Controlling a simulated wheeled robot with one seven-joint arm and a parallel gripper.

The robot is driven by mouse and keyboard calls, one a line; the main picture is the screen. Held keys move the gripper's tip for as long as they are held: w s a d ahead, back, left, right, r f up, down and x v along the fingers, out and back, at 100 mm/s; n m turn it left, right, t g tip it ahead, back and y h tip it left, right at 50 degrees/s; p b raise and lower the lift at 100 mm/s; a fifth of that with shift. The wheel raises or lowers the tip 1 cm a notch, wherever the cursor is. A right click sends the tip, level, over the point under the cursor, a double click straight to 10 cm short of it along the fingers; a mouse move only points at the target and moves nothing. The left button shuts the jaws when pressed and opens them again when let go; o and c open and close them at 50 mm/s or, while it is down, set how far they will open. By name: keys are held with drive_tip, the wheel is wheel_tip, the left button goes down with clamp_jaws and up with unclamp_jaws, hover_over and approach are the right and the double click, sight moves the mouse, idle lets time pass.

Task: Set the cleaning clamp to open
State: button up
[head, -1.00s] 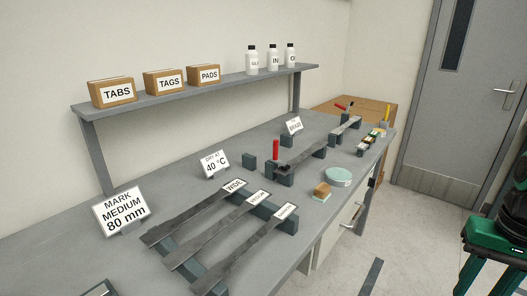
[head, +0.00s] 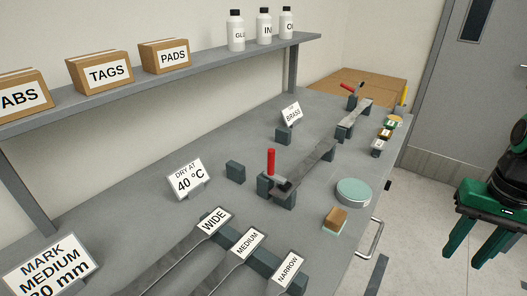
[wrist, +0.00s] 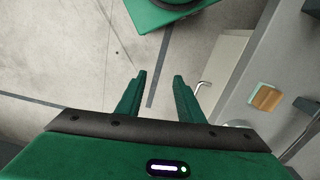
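Two toggle clamps with red handles are on the grey bench, and no label shows which one is for cleaning. The nearer clamp (head: 272,172) has an upright red handle and sits at the near end of a grey metal strip (head: 315,157). The farther clamp (head: 353,91) has its red handle tilted up to the left, near another strip. My green gripper (head: 464,257) is off the bench's right side, over the floor, apart from both clamps. In the wrist view its two fingers (wrist: 160,80) are spread with nothing between them.
A round teal-lidded tin (head: 353,192) and a tan sponge block (head: 336,217) lie near the front edge. Labelled strips lie on a rack (head: 262,262) nearer me. Small signs and a dark block (head: 235,171) stand behind. A shelf (head: 200,75) overhangs the back. A drawer handle (head: 375,240) sticks out.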

drive_tip(key=shift+w+d, duration=0.2)
drive_tip(key=w+a+r+n+t, duration=0.1)
drive_tip(key=w+a+r+n, duration=0.25)
drive_tip(key=w, duration=0.55)
wheel_tip(320, 180, up, 8)
drive_tip(key=n+t+y, duration=0.3)
drive_tip(key=n, duration=0.8)
hover_over(267, 171)
drive_tip(key=s+d, duration=0.3)
drive_tip(key=shift+s, duration=0.1)
drive_tip(key=shift+a+f, duration=0.2)
drive_tip(key=shift+a, duration=0.1)
drive_tip(key=x, duration=1)
drive_tip(key=shift+d+f, duration=0.1)
drive_tip(key=shift+f, duration=0.1)
